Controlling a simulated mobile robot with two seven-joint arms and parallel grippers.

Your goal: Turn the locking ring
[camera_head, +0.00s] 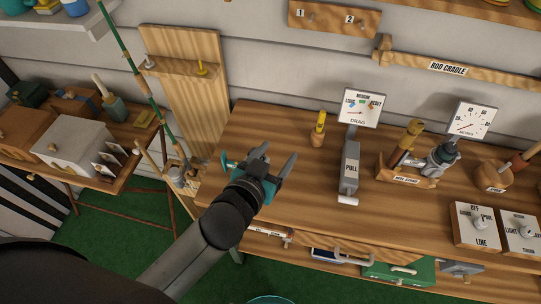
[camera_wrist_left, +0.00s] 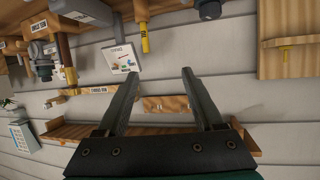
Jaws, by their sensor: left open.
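I cannot make out for certain which part is the locking ring. A green fishing rod (camera_head: 132,62) leans at a tilt, its lower end by the left end of the workbench (camera_head: 300,140). A reel (camera_head: 442,156) sits on a wooden stand (camera_head: 407,176) on the bench. My left gripper (camera_head: 277,154) is open and empty above the bench's left part, left of the yellow-topped peg (camera_head: 318,123). In the left wrist view its two fingers (camera_wrist_left: 160,75) are spread with nothing between them. My right gripper is not in view.
A grey PULL device (camera_head: 349,168) with a DRAG sign (camera_head: 360,108) stands right of my gripper. Switch boxes (camera_head: 476,226) are at the right. A side table (camera_head: 95,170) with a pale box (camera_head: 73,144) is at the left. The bench between gripper and PULL device is mostly clear.

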